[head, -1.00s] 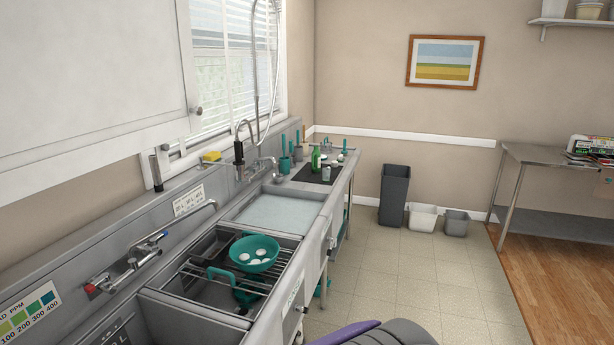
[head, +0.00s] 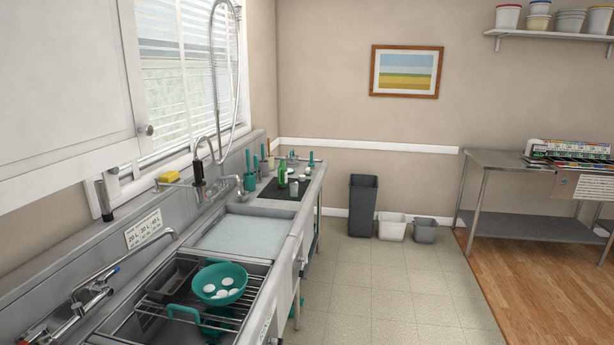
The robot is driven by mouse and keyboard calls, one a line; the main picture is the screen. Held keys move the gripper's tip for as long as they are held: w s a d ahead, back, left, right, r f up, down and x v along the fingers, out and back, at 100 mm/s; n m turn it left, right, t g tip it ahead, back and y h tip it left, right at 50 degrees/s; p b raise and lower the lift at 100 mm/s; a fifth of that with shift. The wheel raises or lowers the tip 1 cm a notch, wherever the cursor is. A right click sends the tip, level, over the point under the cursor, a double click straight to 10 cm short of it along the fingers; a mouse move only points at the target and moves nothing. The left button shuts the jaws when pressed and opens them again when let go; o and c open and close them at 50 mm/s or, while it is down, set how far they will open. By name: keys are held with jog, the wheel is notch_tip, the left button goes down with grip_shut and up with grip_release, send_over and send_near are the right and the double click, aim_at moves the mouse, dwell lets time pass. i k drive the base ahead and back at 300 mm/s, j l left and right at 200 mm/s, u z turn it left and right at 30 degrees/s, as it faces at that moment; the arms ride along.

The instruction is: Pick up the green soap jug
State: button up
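The green soap jug (head: 283,174) stands upright on a dark mat (head: 279,192) at the far end of the steel sink counter. It is small and distant in the head view. A small pale container (head: 294,188) stands close beside it on the right. My gripper is not in view, so its state does not show.
Along the left wall are a basin of pale water (head: 244,233) and a rack with a teal colander (head: 219,281). A hanging spray hose (head: 218,97) and faucet rise behind. A dark bin (head: 363,205) and smaller bins stand beyond. The tiled floor (head: 365,285) is open.

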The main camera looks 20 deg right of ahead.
aim_at(282, 169)
jog(key=i+l+z, duration=0.35)
jog(key=i, duration=0.4)
jog(key=i+l+z, duration=0.1)
jog(key=i+z, duration=0.25)
jog(key=i, duration=0.35)
jog(key=i+j, duration=0.1)
jog(key=i, duration=0.8)
jog(key=i+j, duration=0.15)
jog(key=i, duration=0.75)
jog(key=i+j, duration=0.3)
jog(key=z, duration=0.05)
